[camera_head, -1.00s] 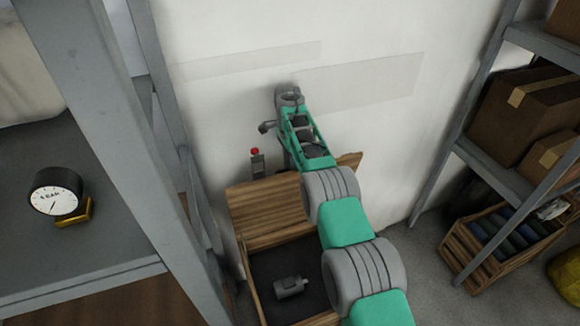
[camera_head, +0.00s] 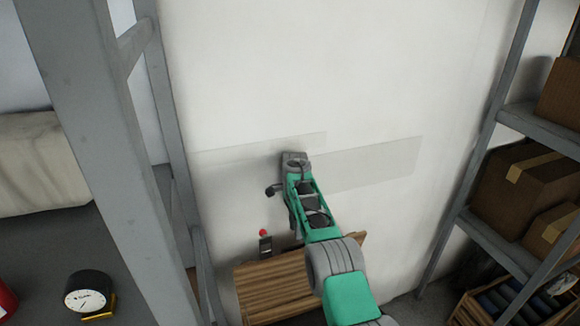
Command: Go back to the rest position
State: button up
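My gripper (camera_head: 277,189) is at the end of my green and grey arm, in the middle of the picture in front of the white wall. It points away from the camera and its fingers are mostly hidden, so I cannot tell whether it is open or shut. No held thing can be made out. Below it are a small switch with a red knob (camera_head: 265,240) and a wooden crate (camera_head: 275,288), of which only the upper part shows.
A grey metal rack (camera_head: 110,150) stands close on the left, with a pressure gauge (camera_head: 90,292) on its shelf. Another rack (camera_head: 545,125) with cardboard boxes (camera_head: 520,190) stands on the right. A crate of dark items (camera_head: 505,300) is at lower right. The wall above my gripper is bare.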

jog(key=s+d+r+n+t+b, duration=0.1)
jog(key=d+r+n, duration=0.1)
jog(key=r, duration=0.4)
jog(key=s+d+r+n, duration=0.1)
jog(key=d+r, duration=0.1)
jog(key=r, duration=0.4)
jog(key=s+d+r+n+t+b, duration=0.15)
jog(key=s+d+r+n, duration=0.25)
jog(key=s+r, duration=0.5)
jog(key=s+d+f+n+t+b, duration=0.1)
jog(key=s+f+n, duration=0.2)
jog(key=s, duration=0.9)
jog(key=s+d+f+n+t, duration=0.2)
jog(key=s+f+n, duration=0.1)
jog(key=s, duration=1)
jog(key=shift+s+d+f+n+b, duration=0.2)
jog(key=shift+n+b, duration=0.15)
jog(key=shift+n, duration=0.25)
